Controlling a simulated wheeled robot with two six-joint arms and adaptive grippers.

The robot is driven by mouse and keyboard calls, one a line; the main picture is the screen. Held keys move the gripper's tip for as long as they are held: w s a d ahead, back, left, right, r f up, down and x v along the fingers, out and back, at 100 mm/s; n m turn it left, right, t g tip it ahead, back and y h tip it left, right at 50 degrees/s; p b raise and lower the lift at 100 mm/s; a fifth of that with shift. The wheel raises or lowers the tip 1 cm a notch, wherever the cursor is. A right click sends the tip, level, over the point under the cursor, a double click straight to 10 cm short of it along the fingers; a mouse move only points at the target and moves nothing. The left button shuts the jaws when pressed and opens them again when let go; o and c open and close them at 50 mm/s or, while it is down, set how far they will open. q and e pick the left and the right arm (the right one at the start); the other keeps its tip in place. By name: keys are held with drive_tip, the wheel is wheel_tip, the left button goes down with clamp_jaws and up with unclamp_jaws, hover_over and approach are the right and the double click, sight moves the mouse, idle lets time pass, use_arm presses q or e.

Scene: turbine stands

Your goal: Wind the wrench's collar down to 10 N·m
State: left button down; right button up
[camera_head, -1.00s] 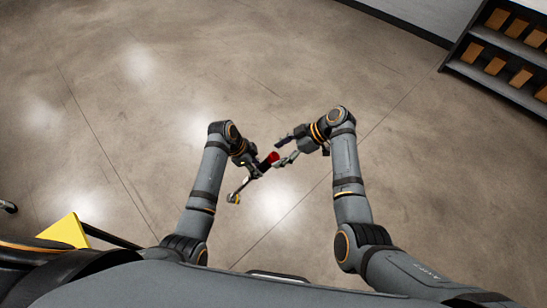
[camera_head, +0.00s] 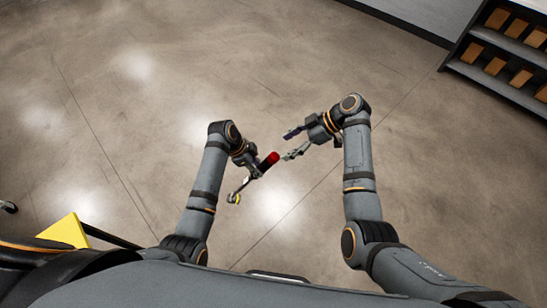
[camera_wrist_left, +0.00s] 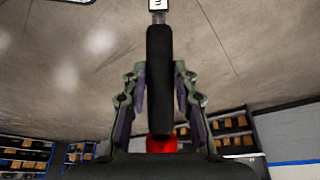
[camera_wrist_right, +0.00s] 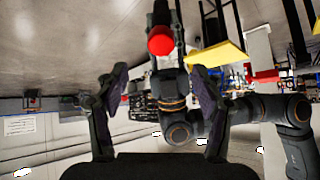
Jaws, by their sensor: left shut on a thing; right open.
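The wrench shows in the head view with its red collar (camera_head: 272,158) at the upper right end and its head (camera_head: 234,198) at the lower left. My left gripper (camera_head: 257,167) is shut on the wrench's black handle (camera_wrist_left: 159,75). In the left wrist view the red collar (camera_wrist_left: 161,145) is partly hidden low between the fingers. My right gripper (camera_head: 286,145) is open and empty, up and to the right of the collar and apart from it. In the right wrist view the collar's red end (camera_wrist_right: 161,41) faces me, beyond the open fingers. No scale reading is legible.
A dark shelf (camera_head: 500,70) with several orange-brown boxes stands at the upper right. A yellow piece (camera_head: 64,231) is at the lower left. The concrete floor (camera_head: 180,90) around both grippers is clear.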

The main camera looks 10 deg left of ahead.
sight(275, 155)
drive_tip(key=shift+d, duration=0.15)
drive_tip(key=shift+c, duration=1.1)
drive_tip(key=shift+s+a+f+n+g, duration=0.2)
drive_tip(key=shift+a+f+n, duration=0.55)
drive_tip(key=shift+f, duration=0.35)
drive_tip(key=shift+s+a+f+n+g, duration=0.1)
drive_tip(key=shift+s+a+f+n, duration=0.1)
drive_tip(key=shift+a+f+n, duration=0.55)
drive_tip(key=shift+f, duration=0.3)
clamp_jaws()
drive_tip(key=m, duration=0.3)
drive_tip(key=shift+a+t, duration=0.1)
drive_tip(key=shift+t, duration=0.3)
drive_tip(key=shift+r, duration=0.1)
